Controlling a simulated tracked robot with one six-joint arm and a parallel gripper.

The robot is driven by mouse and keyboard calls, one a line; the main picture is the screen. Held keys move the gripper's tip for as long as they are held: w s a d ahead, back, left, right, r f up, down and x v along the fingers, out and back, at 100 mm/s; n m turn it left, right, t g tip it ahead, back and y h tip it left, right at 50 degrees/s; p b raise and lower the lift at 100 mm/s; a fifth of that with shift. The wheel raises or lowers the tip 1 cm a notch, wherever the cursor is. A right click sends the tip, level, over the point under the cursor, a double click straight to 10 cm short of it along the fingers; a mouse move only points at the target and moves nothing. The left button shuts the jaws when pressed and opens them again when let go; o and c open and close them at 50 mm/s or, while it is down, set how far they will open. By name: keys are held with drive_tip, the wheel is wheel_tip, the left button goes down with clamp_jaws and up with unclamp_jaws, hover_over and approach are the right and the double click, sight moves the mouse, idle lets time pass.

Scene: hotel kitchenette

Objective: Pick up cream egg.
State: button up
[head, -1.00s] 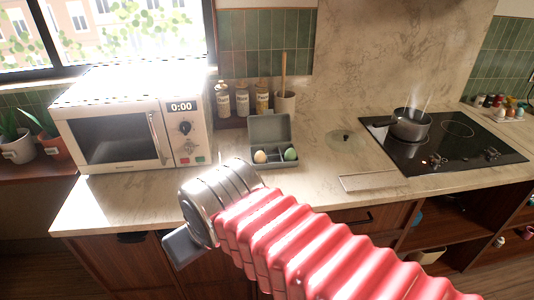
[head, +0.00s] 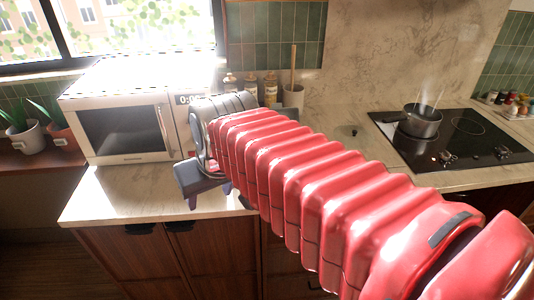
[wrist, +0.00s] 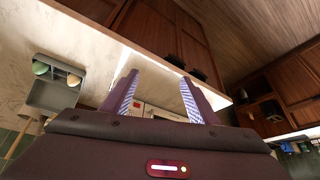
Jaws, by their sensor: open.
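The cream egg (wrist: 74,80) sits in a compartment of a grey open box (wrist: 52,97) at the left of the wrist view, which is turned over. A green egg (wrist: 40,68) sits in another compartment of that box. In the head view my arm hides both eggs and most of the box. My gripper (head: 210,194) is over the front of the counter, near the microwave. Its two fingers are apart and empty in the wrist view (wrist: 159,82). The box lies to one side of the fingers, not between them.
The microwave (head: 125,125) stands left of my gripper. Bottles (head: 250,88) and a utensil pot (head: 293,95) stand at the back wall. A steaming pot (head: 421,121) sits on the black hob (head: 470,150) at right. Front-left counter is clear.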

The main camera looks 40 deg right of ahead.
drive_tip(key=w+d+m, duration=0.2)
drive_tip(key=w+d, duration=0.4)
drive_tip(key=d, duration=0.9)
drive_tip(key=w+d+m+g+h, duration=0.1)
drive_tip(key=w+d+m, duration=0.2)
drive_tip(key=d, duration=1.2)
drive_tip(key=w, duration=0.3)
drive_tip(key=shift+w+f, duration=0.15)
drive_tip(key=shift+f, duration=0.2)
drive_tip(key=x, duration=0.8)
drive_tip(key=shift+f, duration=0.35)
drive_tip(key=shift+w, duration=0.1)
drive_tip(key=shift+x, duration=2.6)
drive_tip(key=shift+w+r, duration=0.1)
drive_tip(key=shift+w, duration=0.1)
